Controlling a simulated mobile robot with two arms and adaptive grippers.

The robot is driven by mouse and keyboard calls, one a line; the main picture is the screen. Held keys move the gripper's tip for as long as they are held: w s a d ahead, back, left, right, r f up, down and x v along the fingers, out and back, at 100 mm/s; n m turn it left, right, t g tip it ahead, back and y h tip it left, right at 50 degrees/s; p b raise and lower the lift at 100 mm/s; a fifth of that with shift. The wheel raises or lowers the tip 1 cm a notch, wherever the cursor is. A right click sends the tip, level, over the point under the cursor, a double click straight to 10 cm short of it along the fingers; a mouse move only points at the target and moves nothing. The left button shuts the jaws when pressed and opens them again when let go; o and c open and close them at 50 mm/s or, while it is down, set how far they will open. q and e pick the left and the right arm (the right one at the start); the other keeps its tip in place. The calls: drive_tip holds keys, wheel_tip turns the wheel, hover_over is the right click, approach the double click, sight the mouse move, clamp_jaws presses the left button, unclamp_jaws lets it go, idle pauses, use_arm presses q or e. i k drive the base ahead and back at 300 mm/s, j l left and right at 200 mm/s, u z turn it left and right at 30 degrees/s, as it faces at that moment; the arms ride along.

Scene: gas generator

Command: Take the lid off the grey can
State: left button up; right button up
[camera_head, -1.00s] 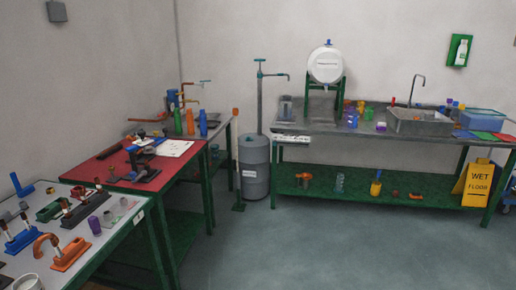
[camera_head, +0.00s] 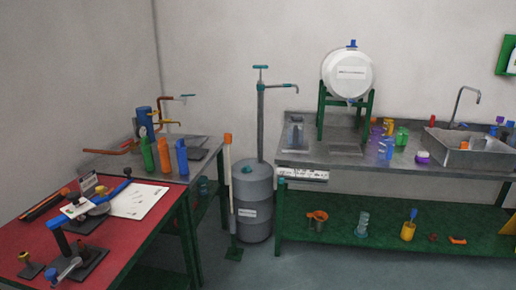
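A grey drum (camera_head: 255,205) stands on the floor in the corner, between the red-topped bench and the long metal bench. A hand pump (camera_head: 261,115) with teal fittings rises from its top, and a teal cap (camera_head: 247,169) sits on its top face. I cannot tell whether this drum is the task's grey can; no smaller grey can with a lid is clear in view. Neither of my grippers shows in the head view.
The red-topped bench (camera_head: 150,222) with clamps and papers fills the lower left. Behind it a metal bench (camera_head: 205,143) holds coloured bottles. The long bench (camera_head: 345,162) at right carries a white tank (camera_head: 348,74) and a sink (camera_head: 470,148). Some floor (camera_head: 330,264) is open in front.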

sight(296, 128)
drive_tip(key=i, duration=1.9)
